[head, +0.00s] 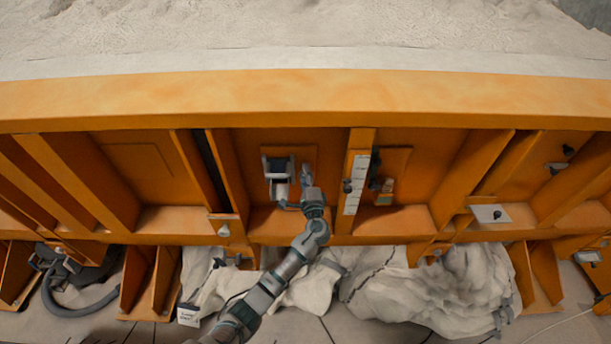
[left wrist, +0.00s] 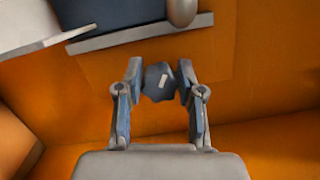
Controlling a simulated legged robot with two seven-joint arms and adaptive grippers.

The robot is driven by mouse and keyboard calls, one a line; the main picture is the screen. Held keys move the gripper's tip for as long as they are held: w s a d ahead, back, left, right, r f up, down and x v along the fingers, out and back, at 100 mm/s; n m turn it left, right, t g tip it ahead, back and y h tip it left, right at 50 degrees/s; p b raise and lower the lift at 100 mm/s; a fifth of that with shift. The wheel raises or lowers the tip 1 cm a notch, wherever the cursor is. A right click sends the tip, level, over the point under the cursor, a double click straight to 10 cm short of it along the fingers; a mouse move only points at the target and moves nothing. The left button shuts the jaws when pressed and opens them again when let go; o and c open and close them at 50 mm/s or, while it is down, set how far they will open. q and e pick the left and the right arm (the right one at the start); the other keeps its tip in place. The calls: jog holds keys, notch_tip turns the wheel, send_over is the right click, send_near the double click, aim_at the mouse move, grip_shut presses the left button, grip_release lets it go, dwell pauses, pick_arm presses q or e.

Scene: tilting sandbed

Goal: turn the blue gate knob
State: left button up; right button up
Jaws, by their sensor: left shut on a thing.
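The blue gate knob (left wrist: 158,82) is a small dark blue-grey lobed knob with a pale mark on it, in the middle of the left wrist view. My left gripper (left wrist: 158,78) has one finger on each side of it and is shut on it. In the head view my left gripper (head: 306,175) reaches up to the orange panel, just right of a grey and dark box-like fitting (head: 279,178). There the gripper hides the knob. My right gripper is in neither view.
The fitting's grey edge (left wrist: 140,36) and a rounded metal end (left wrist: 182,10) lie close above the fingers. An orange rib with a white scale strip (head: 356,183) stands to the right, with another small fitting (head: 384,187) beyond. An orange ledge (head: 390,221) runs below.

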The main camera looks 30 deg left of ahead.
pick_arm(q)
jog(key=m+t+p, duration=0.1)
jog(key=m, duration=0.5)
jog(key=shift+f, duration=0.1)
jog(key=shift+d+m+t+h+p, duration=0.1)
jog(key=shift+m+t+h+p, duration=0.2)
jog(key=shift+m, duration=1.05)
jog(key=shift+m+t+h+p, duration=0.1)
jog(key=shift+m+t+p, duration=0.25)
jog(key=shift+m, duration=1)
jog(key=o, duration=1.1)
jog(key=shift+w, duration=0.1)
jog(key=shift+o, duration=0.2)
jog(key=shift+w, duration=0.1)
